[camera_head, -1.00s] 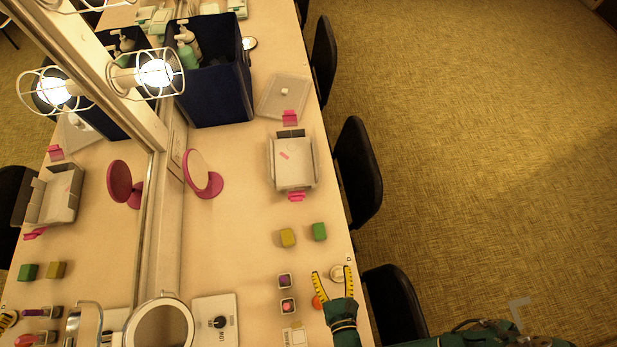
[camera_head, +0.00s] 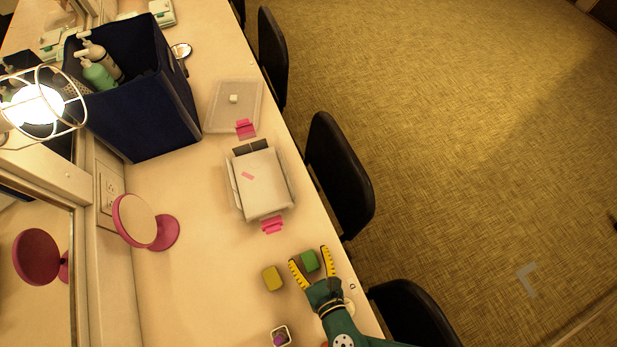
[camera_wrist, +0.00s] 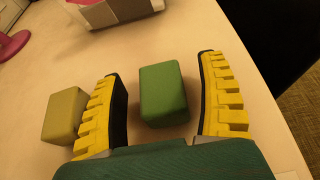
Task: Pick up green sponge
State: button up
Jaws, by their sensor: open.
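The green sponge (camera_head: 310,261) is a small block on the table near its right edge. In the wrist view the green sponge (camera_wrist: 163,95) lies between my two fingers, closer to the left finger, with a gap on both sides. My gripper (camera_head: 309,256) is open, its yellow ridged fingers on either side of the sponge. It also shows in the wrist view (camera_wrist: 160,78). A yellow sponge (camera_head: 272,278) stands just left of the left finger, and the wrist view shows it too (camera_wrist: 64,116).
A clear plastic box (camera_head: 261,184) with pink clips stands farther up the table, with its lid (camera_head: 233,106) beyond. A pink round mirror (camera_head: 143,222) and a dark blue bin (camera_head: 135,98) are at the left. Black chairs (camera_head: 338,175) line the right edge. A small container (camera_head: 280,336) sits in front.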

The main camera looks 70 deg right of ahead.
jog(key=shift+w+d+f, duration=0.1)
jog(key=shift+d, duration=0.05)
jog(key=shift+c, duration=0.2)
jog(key=c, duration=0.9)
